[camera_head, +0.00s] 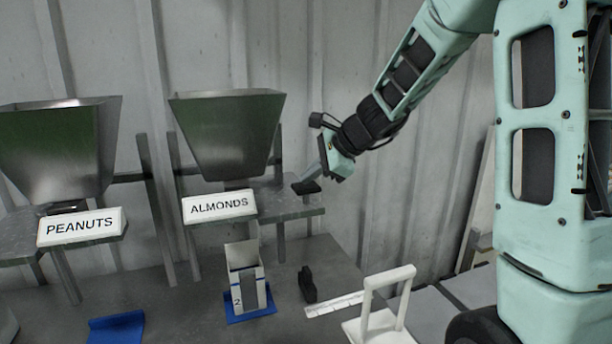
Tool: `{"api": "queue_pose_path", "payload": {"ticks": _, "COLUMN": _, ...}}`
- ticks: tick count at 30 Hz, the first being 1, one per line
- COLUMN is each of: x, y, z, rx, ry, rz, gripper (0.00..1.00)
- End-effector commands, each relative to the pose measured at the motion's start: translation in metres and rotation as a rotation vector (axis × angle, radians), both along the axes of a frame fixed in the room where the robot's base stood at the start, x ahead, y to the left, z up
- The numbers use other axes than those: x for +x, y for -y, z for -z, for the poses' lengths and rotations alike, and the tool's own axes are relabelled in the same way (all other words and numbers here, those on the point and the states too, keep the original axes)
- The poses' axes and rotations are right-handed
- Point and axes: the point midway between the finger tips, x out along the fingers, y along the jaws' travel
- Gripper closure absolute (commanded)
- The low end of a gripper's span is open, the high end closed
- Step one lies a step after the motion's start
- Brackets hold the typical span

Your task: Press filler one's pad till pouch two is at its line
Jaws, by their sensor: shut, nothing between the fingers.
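Two metal hopper fillers stand at the back: one labelled PEANUTS (55,150) at the left and one labelled ALMONDS (228,135) in the middle. No filler number is readable. A small black pad (306,187) shows at the right of the almonds filler's shelf. My gripper (322,172) is shut and empty, pointing down just above or at this pad; I cannot tell whether it touches. Pouch two (240,285), a pale open-topped pouch marked 2, stands upright on a blue mat (264,308) below the almonds spout. Its fill level and line cannot be made out.
A second blue mat (117,329) lies bare at the front left. A small black object (307,284), a white ruler-like strip (334,304) and a white frame stand (384,310) are right of the pouch. A corrugated wall (350,60) closes the back.

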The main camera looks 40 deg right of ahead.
Motion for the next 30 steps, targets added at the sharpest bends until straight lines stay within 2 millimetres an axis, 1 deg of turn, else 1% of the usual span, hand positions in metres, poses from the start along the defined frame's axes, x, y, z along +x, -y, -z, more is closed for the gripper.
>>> {"api": "queue_pose_path", "payload": {"ticks": 1, "x": 0.0, "y": 0.0, "z": -0.005, "rx": 0.0, "ry": -0.001, "rz": -0.001, "gripper": 1.0}}
{"api": "queue_pose_path", "payload": {"ticks": 15, "x": 0.0, "y": 0.0, "z": -0.031, "rx": -0.001, "ry": -0.001, "rz": -0.001, "gripper": 1.0}}
{"api": "queue_pose_path", "payload": {"ticks": 26, "x": 0.0, "y": 0.0, "z": -0.032, "rx": -0.001, "ry": 0.0, "rz": -0.001, "gripper": 1.0}}
{"api": "queue_pose_path", "payload": {"ticks": 30, "x": 0.0, "y": 0.0, "z": -0.039, "rx": -0.001, "ry": 0.0, "rz": -0.001, "gripper": 1.0}}
